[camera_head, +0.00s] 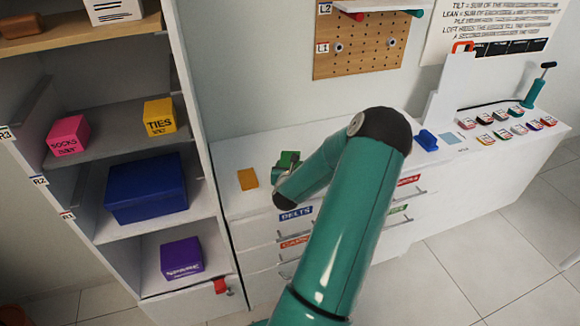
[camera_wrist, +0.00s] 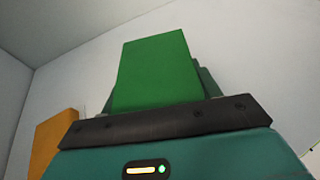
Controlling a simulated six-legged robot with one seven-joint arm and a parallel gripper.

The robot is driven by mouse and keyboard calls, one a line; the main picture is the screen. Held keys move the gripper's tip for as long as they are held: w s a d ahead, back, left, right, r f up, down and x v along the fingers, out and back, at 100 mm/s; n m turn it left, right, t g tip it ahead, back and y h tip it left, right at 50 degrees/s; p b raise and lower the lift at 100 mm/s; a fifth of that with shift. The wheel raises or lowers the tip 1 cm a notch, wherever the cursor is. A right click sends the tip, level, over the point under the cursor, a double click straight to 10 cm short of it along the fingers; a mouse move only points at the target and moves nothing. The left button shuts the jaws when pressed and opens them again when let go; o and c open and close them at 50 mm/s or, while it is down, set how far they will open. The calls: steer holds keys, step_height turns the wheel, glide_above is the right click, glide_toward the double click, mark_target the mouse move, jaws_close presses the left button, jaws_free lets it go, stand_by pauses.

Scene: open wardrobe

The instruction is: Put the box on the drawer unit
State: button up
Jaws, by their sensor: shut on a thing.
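A green box (camera_head: 288,158) is in my gripper (camera_head: 284,167) above the left part of the white drawer unit's top (camera_head: 229,168). In the wrist view the green box (camera_wrist: 156,70) stands up beyond the dark edge of my gripper (camera_wrist: 155,120), which is shut on it. My arm hides part of the unit's top and drawer fronts. Whether the box's underside touches the top cannot be told.
An orange block (camera_head: 247,179) lies on the unit's top, left of my gripper. The open wardrobe at left holds a pink SOCKS box (camera_head: 69,136), a yellow TIES box (camera_head: 160,117), a blue box (camera_head: 146,188) and a purple box (camera_head: 181,259). Small items crowd the right end.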

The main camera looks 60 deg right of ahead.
steer(key=shift+f, duration=0.4)
steer(key=shift+f, duration=0.15)
steer(key=o, duration=1.1)
steer(key=shift+f, duration=0.1)
steer(key=shift+r, duration=0.2)
steer(key=v, duration=0.8)
steer(key=r+v, duration=0.1)
steer(key=v, duration=0.3)
steer(key=shift+w, duration=0.1)
